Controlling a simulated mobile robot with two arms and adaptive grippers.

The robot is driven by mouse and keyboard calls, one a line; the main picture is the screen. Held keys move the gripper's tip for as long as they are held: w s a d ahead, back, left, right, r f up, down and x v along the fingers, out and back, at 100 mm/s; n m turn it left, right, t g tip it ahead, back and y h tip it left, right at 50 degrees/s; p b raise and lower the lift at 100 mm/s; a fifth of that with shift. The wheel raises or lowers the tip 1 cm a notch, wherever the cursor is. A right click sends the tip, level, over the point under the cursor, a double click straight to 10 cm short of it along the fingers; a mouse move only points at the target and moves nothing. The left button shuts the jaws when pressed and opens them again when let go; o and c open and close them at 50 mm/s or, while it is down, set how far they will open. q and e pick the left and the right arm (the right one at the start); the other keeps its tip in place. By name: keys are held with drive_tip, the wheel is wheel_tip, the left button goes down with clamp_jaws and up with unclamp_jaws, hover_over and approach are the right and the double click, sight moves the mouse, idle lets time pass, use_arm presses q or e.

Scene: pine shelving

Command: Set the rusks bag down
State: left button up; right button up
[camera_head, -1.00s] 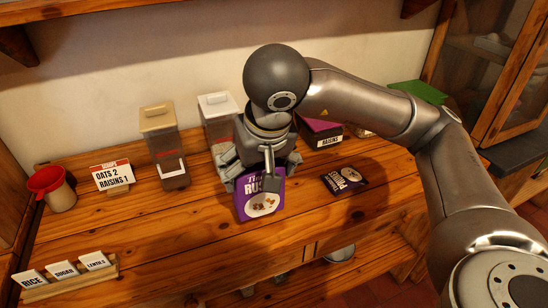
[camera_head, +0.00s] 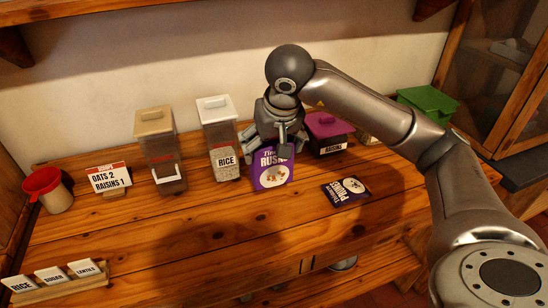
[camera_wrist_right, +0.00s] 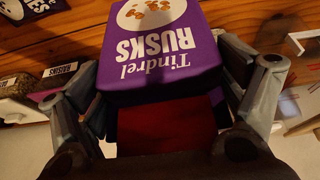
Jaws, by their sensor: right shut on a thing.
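The purple rusks bag (camera_head: 272,174), with white lettering and a round picture, is upright at the back of the wooden counter (camera_head: 200,235). My right gripper (camera_head: 276,138) is above it, shut on its upper part. In the right wrist view, the rusks bag (camera_wrist_right: 165,45) fills the middle between the two fingers of my right gripper (camera_wrist_right: 165,85). Its lower edge looks close to the counter; I cannot tell whether it touches. My left gripper is not in view.
A rice dispenser (camera_head: 218,140) stands just left of the bag, and a tan-lidded dispenser (camera_head: 158,150) further left. A purple-lidded raisins box (camera_head: 328,133) is close on the right. A dark packet (camera_head: 345,190) lies flat at right. The front middle counter is clear.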

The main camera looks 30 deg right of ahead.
sight(274, 159)
drive_tip(key=f, duration=0.1)
drive_tip(key=w+d+f, duration=0.1)
drive_tip(key=w+f, duration=0.1)
drive_tip(key=shift+d, duration=0.35)
drive_tip(key=shift+d+f+p, duration=0.1)
drive_tip(key=shift+f+p, duration=0.6)
drive_tip(key=shift+f, duration=0.95)
drive_tip(key=shift+f, duration=0.15)
drive_tip(key=o, duration=0.8)
drive_tip(key=shift+f, duration=0.1)
drive_tip(key=shift+o, duration=1)
drive_tip(key=shift+r, duration=0.2)
